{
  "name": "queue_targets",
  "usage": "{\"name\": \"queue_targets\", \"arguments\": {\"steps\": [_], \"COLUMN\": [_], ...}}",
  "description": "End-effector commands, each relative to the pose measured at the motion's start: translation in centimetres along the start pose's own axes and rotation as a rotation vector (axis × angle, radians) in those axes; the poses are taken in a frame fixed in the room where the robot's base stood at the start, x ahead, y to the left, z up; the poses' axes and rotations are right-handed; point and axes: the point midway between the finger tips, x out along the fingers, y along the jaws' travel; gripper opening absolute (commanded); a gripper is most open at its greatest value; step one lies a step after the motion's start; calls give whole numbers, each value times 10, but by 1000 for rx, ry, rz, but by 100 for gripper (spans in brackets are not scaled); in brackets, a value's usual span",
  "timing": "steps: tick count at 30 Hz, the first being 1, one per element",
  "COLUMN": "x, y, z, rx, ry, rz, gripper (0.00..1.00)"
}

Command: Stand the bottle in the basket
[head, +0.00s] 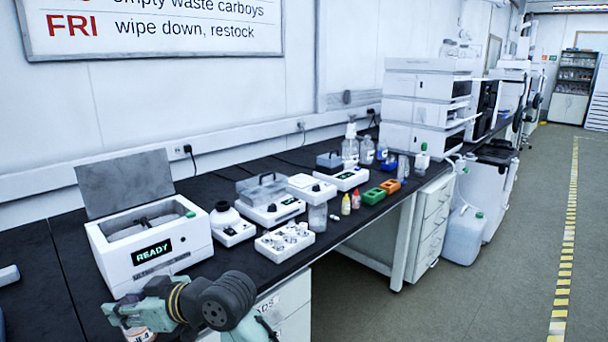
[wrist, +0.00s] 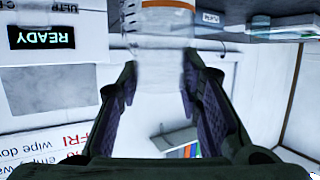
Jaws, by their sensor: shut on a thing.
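My gripper (head: 128,315) is at the bottom left of the head view, in front of the white bench machine. It is shut on a clear bottle with a white and orange label. The bottle (head: 140,335) shows only partly there, cut by the frame's lower edge. In the wrist view the bottle (wrist: 158,45) stands between the fingertips of my gripper (wrist: 160,85), its far end out of frame. The white machine (head: 120,273) has a raised grey lid and a green READY display. Its open well (head: 155,218) holds something greyish; I cannot clearly make out a basket.
The raised lid (head: 125,183) stands behind the well. A small white device (head: 232,232) and a white block with several vials (head: 285,240) stand to the right on the black bench. A small green-capped item (head: 190,214) lies on the machine's top edge.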

Motion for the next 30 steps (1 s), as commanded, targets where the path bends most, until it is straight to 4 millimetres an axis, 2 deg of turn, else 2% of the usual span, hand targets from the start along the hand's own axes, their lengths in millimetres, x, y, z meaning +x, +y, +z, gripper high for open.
{"name": "queue_targets", "arguments": {"steps": [1, 8, 17, 20, 27, 30], "x": [-4, -23, -51, -62, -98, -113], "y": [4, 26, 59, 72, 116, 134], "z": [14, 79, 174, 214, 341, 388], "rx": [17, 79, 164, 199, 306, 345], "ry": [1, 1, -1, -5, -11, -10], "rz": [29, 185, 416, 508, 812, 932], "gripper": [0, 0, 0, 0, 0, 0]}}
